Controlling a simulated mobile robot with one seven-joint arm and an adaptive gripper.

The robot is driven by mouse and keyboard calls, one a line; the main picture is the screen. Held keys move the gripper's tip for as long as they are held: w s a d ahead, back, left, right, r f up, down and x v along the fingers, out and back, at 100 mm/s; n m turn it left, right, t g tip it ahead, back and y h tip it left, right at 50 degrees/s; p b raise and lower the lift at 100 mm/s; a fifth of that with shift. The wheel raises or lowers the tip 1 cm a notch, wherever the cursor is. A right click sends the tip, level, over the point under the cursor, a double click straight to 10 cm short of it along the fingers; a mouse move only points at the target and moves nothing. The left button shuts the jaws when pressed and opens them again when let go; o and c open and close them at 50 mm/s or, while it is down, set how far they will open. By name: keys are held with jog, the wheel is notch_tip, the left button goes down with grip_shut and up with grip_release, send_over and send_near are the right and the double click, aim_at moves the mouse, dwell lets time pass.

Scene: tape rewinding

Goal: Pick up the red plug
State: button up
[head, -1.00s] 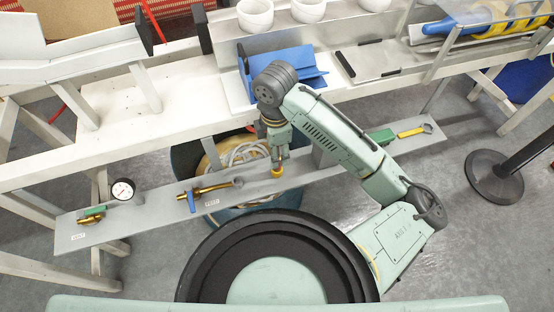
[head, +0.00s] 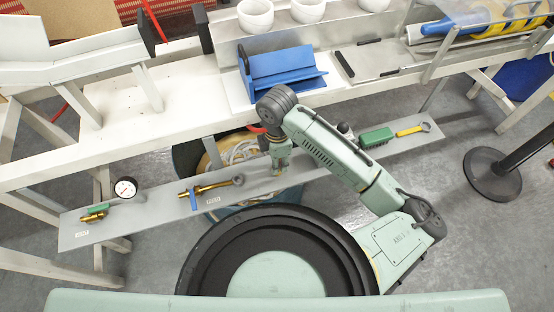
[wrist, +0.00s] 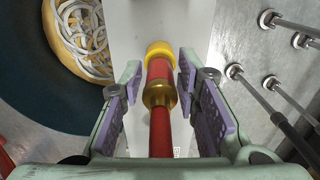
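The red plug (wrist: 161,130) shows in the wrist view as a red rod with a gold collar and a yellow end. It lies between the two purple finger pads of my gripper (wrist: 163,95). Gaps show on both sides of it, so the gripper is open around it and not closed on it. In the head view my gripper (head: 279,168) is low over the grey shelf board, and it hides most of the plug there.
The white bench frame (head: 130,140) runs behind. A bucket with hose (wrist: 78,45) stands beside the board.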

grip_shut()
dwell(0.4)
notch_tip(320, 180, up, 10)
jog(key=shift+b, duration=0.55)
jog(key=shift+f+b, duration=0.15)
jog(key=shift+b, duration=0.15)
